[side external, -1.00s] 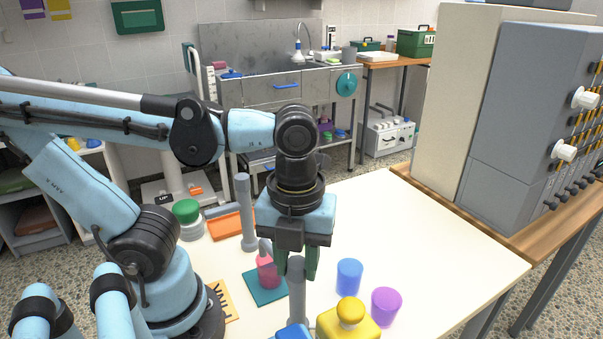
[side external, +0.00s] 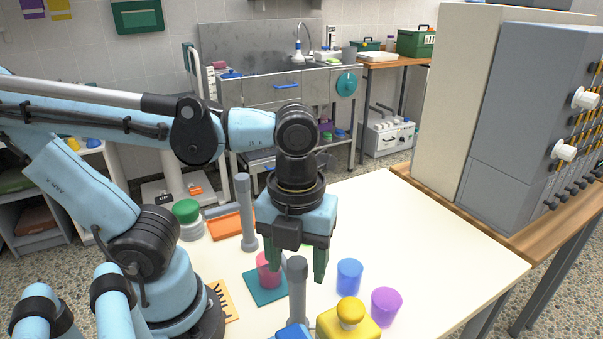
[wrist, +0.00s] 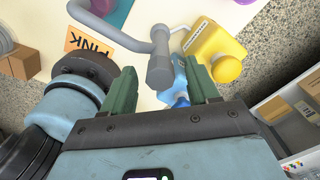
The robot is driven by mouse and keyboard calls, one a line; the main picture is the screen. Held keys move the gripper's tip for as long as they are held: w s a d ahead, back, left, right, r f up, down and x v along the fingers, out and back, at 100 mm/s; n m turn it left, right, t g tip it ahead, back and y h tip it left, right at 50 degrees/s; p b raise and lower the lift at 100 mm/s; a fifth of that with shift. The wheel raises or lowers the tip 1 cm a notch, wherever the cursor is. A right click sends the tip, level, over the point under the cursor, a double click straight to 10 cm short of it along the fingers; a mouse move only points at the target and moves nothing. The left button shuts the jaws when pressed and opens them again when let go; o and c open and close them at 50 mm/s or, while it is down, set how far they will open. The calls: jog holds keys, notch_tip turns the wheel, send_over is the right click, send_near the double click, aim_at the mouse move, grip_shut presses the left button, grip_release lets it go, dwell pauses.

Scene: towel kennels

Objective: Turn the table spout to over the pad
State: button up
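In the side view a grey post (side external: 297,290) stands upright at the front of the table, just below my gripper. The wrist view shows a grey spout arm (wrist: 115,32) running up-left from a grey post (wrist: 160,65). In the side view the spout arm is not clearly visible. The teal pad (side external: 278,293) lies left of the front post with a pink cup (side external: 266,274) on it. I cannot tell whether the spout's end is over the pad. My gripper (side external: 298,268) points down with green fingers apart, empty; its fingers also show in the wrist view (wrist: 162,92).
A second grey post (side external: 247,215) stands farther back. Blue (side external: 349,275) and purple (side external: 386,306) cups stand to the right. A yellow knobbed container (side external: 348,318) and a blue object (side external: 293,332) sit at the front. The table's right side is clear.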

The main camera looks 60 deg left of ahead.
notch_tip(320, 180, up, 12)
dwell(0.9)
jog(key=w+a+f+n+t, duration=0.3)
jog(key=w+a+f+n, duration=0.1)
jog(key=n, duration=0.9)
jog(key=w+a+f+n+t, duration=0.4)
jog(key=w+f+n, duration=0.2)
jog(key=n, duration=0.8)
notch_tip(320, 180, down, 2)
jog(key=shift+w+a+f, duration=0.1)
jog(key=shift+w+a, duration=0.15)
